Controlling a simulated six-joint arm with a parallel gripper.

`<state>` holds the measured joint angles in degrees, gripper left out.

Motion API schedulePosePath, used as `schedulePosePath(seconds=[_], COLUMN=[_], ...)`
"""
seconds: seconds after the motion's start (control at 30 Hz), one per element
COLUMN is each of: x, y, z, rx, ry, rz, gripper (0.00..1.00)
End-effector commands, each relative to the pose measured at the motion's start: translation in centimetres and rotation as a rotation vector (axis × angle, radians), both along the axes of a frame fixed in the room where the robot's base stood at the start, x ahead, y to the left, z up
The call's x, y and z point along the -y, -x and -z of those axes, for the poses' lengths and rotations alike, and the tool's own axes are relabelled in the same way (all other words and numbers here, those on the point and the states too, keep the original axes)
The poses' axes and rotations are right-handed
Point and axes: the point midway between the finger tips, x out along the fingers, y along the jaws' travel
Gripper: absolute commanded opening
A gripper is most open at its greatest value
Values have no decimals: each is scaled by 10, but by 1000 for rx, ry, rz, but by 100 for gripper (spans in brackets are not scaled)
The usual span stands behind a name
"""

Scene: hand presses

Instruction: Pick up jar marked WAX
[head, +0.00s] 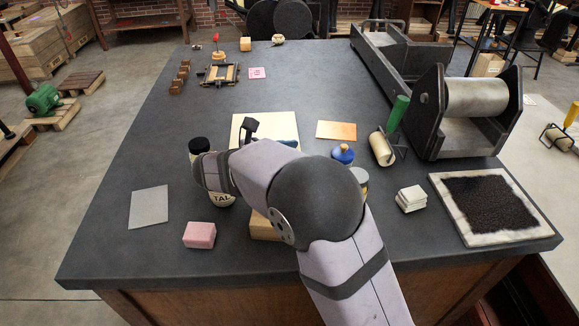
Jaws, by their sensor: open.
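No label reading WAX can be made out. A jar with a white label (222,198) starting "TAL" stands under my wrist, its upper part hidden. A black-lidded container (198,145) shows just behind my wrist. A tin with a grey lid (360,175) is mostly hidden behind my elbow; its label does not show. My gripper (250,128) is mostly hidden by my own arm; a dark part sticks up beyond the forearm, over the cream sheet. It is open, and nothing is seen held in it.
A blue bottle (342,154), a green-handled roller (384,146) and white blocks (410,198) stand right of my arm. A pink block (199,234) and grey sheet (149,207) lie left. The press (470,110) and black pad (490,203) fill the right side.

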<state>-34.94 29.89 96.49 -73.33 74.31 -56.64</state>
Motion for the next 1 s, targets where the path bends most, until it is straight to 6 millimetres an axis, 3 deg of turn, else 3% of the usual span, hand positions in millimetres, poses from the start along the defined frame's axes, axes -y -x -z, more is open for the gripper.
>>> schedulePosePath(seconds=[0.17, 0.3, 0.4, 0.77, 1.0], x=[0, 0, 0, 0, -1], y=[0, 0, 0, 0, -1], z=[0, 0, 0, -8, -42], rx=[0, 0, 0, 5, 7], ry=[0, 0, 0, -2, -3], rz=[0, 0, 0, 1, 1], gripper=[62, 29, 11, 11, 11])
